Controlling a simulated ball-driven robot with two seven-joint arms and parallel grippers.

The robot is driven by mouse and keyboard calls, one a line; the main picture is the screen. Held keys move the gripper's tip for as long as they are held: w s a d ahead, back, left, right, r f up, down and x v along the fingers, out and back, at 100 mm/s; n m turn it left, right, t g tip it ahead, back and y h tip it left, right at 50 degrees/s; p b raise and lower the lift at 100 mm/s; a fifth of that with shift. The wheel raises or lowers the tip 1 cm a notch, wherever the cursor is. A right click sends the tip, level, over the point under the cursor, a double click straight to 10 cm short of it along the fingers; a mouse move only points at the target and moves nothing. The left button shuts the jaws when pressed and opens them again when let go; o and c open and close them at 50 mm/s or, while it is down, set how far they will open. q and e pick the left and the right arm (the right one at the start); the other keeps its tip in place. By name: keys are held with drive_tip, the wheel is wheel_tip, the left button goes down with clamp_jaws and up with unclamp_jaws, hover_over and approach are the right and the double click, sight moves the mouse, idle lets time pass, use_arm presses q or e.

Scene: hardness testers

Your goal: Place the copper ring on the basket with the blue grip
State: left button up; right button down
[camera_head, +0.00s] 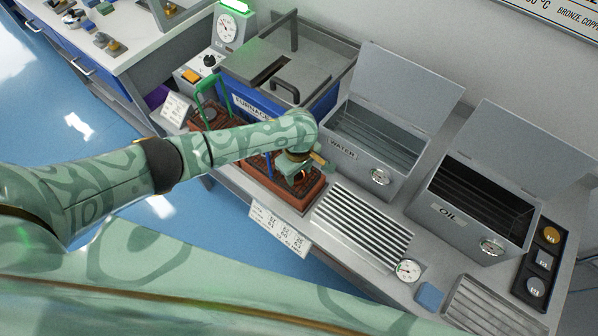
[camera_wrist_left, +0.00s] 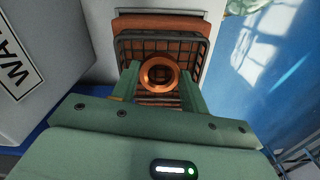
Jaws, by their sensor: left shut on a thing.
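My left gripper (camera_head: 300,163) points down over a reddish-brown brick block (camera_head: 290,193). In the left wrist view the copper ring (camera_wrist_left: 146,76) sits between its two fingers (camera_wrist_left: 160,85), which are shut on it. A dark wire basket (camera_wrist_left: 203,62) lies beyond the ring on the brick block. I cannot tell whether the ring touches the basket. A blue upright bar (camera_head: 271,166) shows beside the gripper, partly hidden by my arm; it looks like a basket grip. A green grip (camera_head: 199,91) stands over another brick block to the left. My right gripper is not in view.
The furnace (camera_head: 255,108) stands behind my left arm. The open water tank (camera_head: 344,153) and oil tank (camera_head: 450,212) stand to the right. A slatted rack (camera_head: 365,228) with a dial lies in front of the water tank. A sign card (camera_head: 279,228) hangs at the bench edge.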

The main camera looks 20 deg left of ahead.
sight(298, 176)
use_arm(q)
drive_tip(key=o, duration=0.8)
wheel_tip(298, 176, up, 12)
drive_tip(key=p, duration=0.7)
drive_tip(key=shift+r, duration=0.1)
